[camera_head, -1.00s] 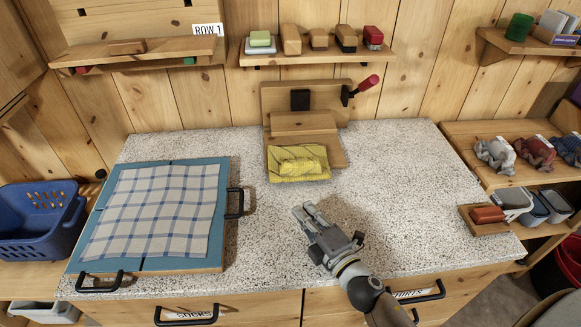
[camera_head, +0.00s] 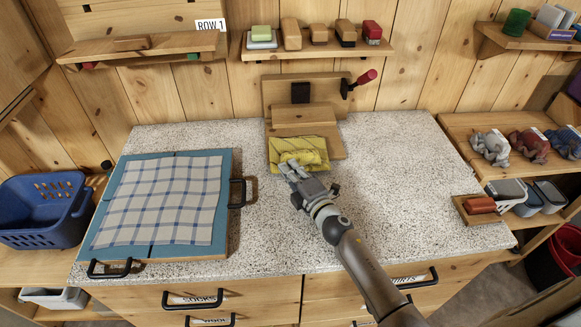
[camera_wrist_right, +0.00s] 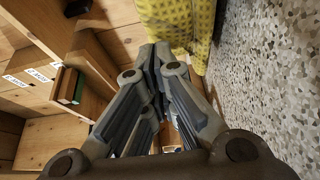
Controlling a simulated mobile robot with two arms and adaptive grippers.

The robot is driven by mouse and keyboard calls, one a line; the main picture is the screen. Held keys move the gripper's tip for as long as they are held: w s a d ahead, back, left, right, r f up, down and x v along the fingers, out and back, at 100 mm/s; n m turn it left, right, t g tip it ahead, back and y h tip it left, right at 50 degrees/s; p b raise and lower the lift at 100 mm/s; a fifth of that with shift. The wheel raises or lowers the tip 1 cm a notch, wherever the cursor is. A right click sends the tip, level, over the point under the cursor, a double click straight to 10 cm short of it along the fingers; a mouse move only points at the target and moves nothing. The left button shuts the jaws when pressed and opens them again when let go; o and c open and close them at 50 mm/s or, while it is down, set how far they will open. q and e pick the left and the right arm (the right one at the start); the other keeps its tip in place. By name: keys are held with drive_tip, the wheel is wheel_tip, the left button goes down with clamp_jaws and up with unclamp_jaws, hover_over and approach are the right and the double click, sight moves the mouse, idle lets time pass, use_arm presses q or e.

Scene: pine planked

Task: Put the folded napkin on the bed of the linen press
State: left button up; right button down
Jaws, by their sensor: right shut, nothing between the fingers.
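The folded yellow napkin (camera_head: 297,151) lies at the front of the wooden linen press (camera_head: 303,117), its front part hanging toward the speckled counter. I cannot tell how much of the bed (camera_head: 337,147) is under it. The press has a red-handled lever (camera_head: 366,77) at its upper right. My right gripper (camera_head: 286,166) is shut and empty, with its fingertips at the napkin's front edge; I cannot tell whether they touch. In the right wrist view the closed fingers (camera_wrist_right: 160,62) are beside the yellow cloth (camera_wrist_right: 185,25). My left gripper is out of view.
A checked cloth (camera_head: 165,200) lies on a blue board (camera_head: 222,235) with black handles at the counter's left. A small wooden tray (camera_head: 466,215) with a reddish block sits at the right edge. The counter (camera_head: 400,165) right of the press is clear. A shelf (camera_head: 320,51) hangs above.

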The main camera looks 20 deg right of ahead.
sight(297, 151)
drive_tip(key=w+d, duration=0.1)
drive_tip(key=w+d+b, duration=0.1)
drive_tip(key=w, duration=0.1)
drive_tip(key=w+d+b, duration=0.1)
drive_tip(key=w, duration=0.1)
drive_tip(key=shift+w+d, duration=0.2)
drive_tip(key=shift+d, duration=0.15)
drive_tip(key=shift+w+d, duration=0.35)
drive_tip(key=shift+w, duration=0.05)
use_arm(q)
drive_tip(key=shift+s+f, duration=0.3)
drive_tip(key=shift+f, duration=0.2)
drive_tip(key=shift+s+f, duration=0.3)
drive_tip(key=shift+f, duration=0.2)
use_arm(e)
drive_tip(key=shift+r, duration=0.1)
